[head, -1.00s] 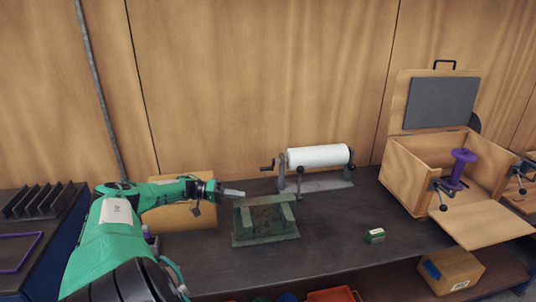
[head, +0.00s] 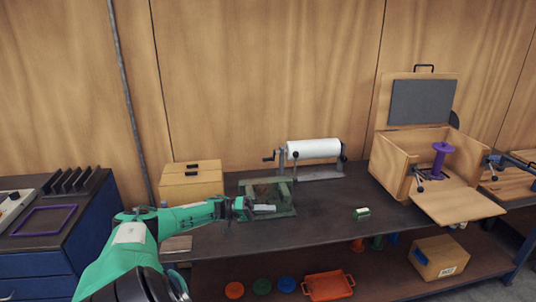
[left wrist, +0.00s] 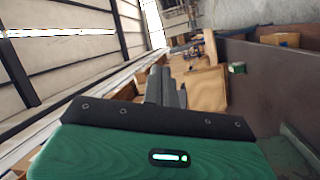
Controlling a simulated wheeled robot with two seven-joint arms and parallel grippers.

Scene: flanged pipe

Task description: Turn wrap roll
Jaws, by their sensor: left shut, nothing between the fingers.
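The white wrap roll (head: 314,149) lies level in a dark metal stand (head: 318,173) at the back of the bench. A crank handle (head: 268,158) sticks out at the stand's left end. My left gripper (head: 268,208) is shut and empty, in front of the roll and to its lower left, apart from roll and crank. It appears over or beside the green block fixture (head: 287,200); its height is unclear. In the left wrist view its shut fingers (left wrist: 163,88) point away over the bench, and I cannot make out the roll there. My right gripper is not in view.
A wooden box (head: 191,183) stands left of the fixture. A small green box (head: 362,213) lies on the bench to the right. An open wooden case (head: 395,165) with a purple spool (head: 439,158) stands further right. Bench top between roll and green box is clear.

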